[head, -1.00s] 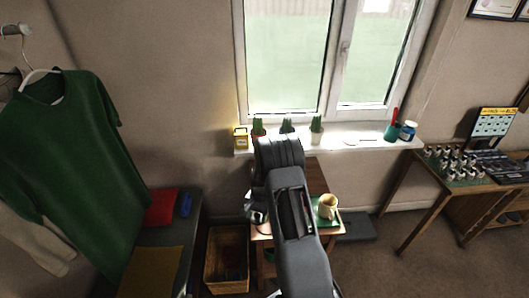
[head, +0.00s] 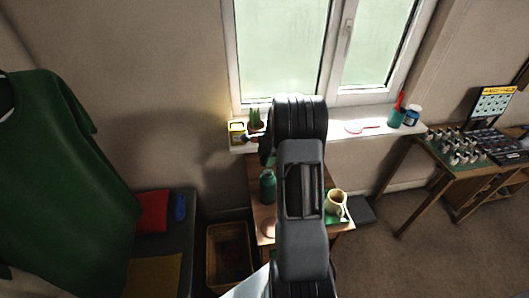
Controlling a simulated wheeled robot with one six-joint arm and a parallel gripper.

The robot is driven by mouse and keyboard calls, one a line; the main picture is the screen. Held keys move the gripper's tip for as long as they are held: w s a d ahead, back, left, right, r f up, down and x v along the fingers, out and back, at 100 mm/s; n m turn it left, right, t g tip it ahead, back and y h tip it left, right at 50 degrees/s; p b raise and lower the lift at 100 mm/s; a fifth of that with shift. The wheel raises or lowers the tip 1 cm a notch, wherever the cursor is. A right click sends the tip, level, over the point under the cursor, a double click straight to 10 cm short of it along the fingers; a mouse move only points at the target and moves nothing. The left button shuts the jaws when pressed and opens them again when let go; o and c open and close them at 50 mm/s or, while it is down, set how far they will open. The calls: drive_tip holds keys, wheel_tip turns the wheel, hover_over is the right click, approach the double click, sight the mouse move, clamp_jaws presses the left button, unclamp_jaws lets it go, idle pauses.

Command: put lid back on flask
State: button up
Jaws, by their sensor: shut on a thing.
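The flask (head: 267,188) is a dark green bottle standing upright on the small wooden table, just left of my arm in the head view. Its top looks narrow, and details of its mouth are too small to tell. My gripper (head: 249,138) shows only in part, left of my arm's bend, in front of the window sill and above and a little left of the flask. It is shut on a small dark thing, seemingly the lid, which is hard to make out against the gripper. My gripper is apart from the flask.
A cream mug (head: 335,203) stands on a green mat at the table's right. A yellow tin (head: 237,132), a potted cactus (head: 257,119) and a green cup (head: 397,118) stand on the sill. A wicker basket (head: 229,257) is left of the table.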

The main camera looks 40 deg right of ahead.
drive_tip(key=shift+s+d+f+b, duration=0.1)
drive_tip(key=shift+d+f+b, duration=0.05)
drive_tip(key=shift+f+b, duration=0.3)
drive_tip(key=shift+s+d+f+b, duration=0.15)
drive_tip(key=shift+f+b, duration=0.15)
drive_tip(key=shift+f, duration=0.25)
wheel_tip(320, 180, down, 4)
drive_tip(key=b, duration=0.2)
drive_tip(key=shift+w+f+b, duration=0.1)
drive_tip(key=shift+f+b, duration=0.05)
drive_tip(key=shift+b, duration=0.25)
drive_tip(key=shift+a, duration=0.15)
idle(0.4)
drive_tip(key=shift+f, duration=0.1)
idle(1.3)
drive_tip(key=o, duration=1.3)
drive_tip(key=shift+c, duration=0.2)
